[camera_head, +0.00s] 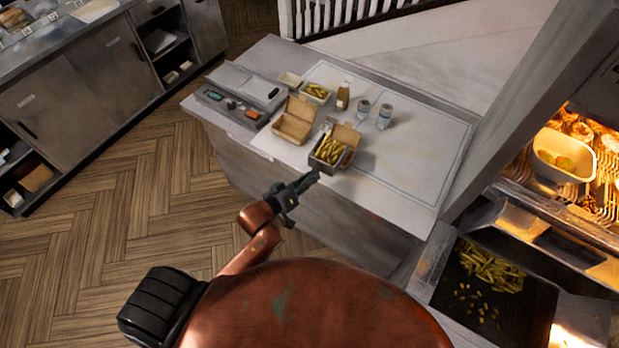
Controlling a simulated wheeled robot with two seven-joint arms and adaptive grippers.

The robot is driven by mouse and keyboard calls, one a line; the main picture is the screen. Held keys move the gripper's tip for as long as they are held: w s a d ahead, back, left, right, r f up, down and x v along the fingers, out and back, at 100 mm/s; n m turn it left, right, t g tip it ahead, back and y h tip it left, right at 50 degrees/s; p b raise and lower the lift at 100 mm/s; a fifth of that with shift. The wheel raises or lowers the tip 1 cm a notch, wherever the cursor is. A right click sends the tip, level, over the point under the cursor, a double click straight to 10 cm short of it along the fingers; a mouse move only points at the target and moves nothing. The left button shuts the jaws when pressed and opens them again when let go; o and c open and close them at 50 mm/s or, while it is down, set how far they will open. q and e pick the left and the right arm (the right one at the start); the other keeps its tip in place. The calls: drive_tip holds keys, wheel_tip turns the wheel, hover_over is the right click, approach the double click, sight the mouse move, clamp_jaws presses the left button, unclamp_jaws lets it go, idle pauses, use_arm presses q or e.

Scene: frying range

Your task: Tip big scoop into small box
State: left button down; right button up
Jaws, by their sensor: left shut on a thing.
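My left gripper (313,177) is shut at the near edge of the counter. It holds the near end of a dark grey big scoop (318,165) full of fries (332,149); the exact grip is too small to make out. The scoop looks roughly level and is at the near side of an open brown cardboard box (347,133), partly covering it. Whether it touches that box I cannot tell. A second open brown box (292,127) stands just left, seemingly empty. A small pale box (316,91) with fries stands behind. My right gripper is not in view.
A pale empty tray (290,80), a sauce bottle (343,96) and two cups (384,116) stand behind. A grey unit (240,93) is at the counter's left. The counter's right part (420,160) is clear. Fries lie in a fryer bay (488,275) at right.

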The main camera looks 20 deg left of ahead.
use_arm(q)
drive_tip(key=shift+f+b, duration=0.6)
drive_tip(key=shift+b, duration=0.05)
drive_tip(key=r+p, duration=0.1)
drive_tip(key=p, duration=0.1)
drive_tip(key=w+r+g+p, duration=0.1)
drive_tip(key=r+p, duration=0.1)
drive_tip(key=shift+d+p, duration=0.1)
drive_tip(key=shift+p, duration=0.3)
drive_tip(key=w+r+g+p, duration=0.1)
drive_tip(key=r+p, duration=0.1)
drive_tip(key=p, duration=0.1)
drive_tip(key=w+r+g+p, duration=0.1)
drive_tip(key=r+p, duration=0.1)
drive_tip(key=p, duration=0.2)
drive_tip(key=w+r+g+y+p, duration=0.1)
drive_tip(key=r+p, duration=0.1)
drive_tip(key=p, duration=0.2)
drive_tip(key=shift+w+d+r+n+g, duration=0.2)
drive_tip(key=shift+n+g, duration=0.1)
drive_tip(key=shift+g, duration=0.1)
drive_tip(key=w+r+g+y, duration=0.1)
drive_tip(key=w+r+g, duration=0.3)
drive_tip(key=w, duration=0.2)
drive_tip(key=shift+w+d+r, duration=0.2)
drive_tip(key=shift+d+r, duration=0.1)
drive_tip(key=shift+d, duration=0.15)
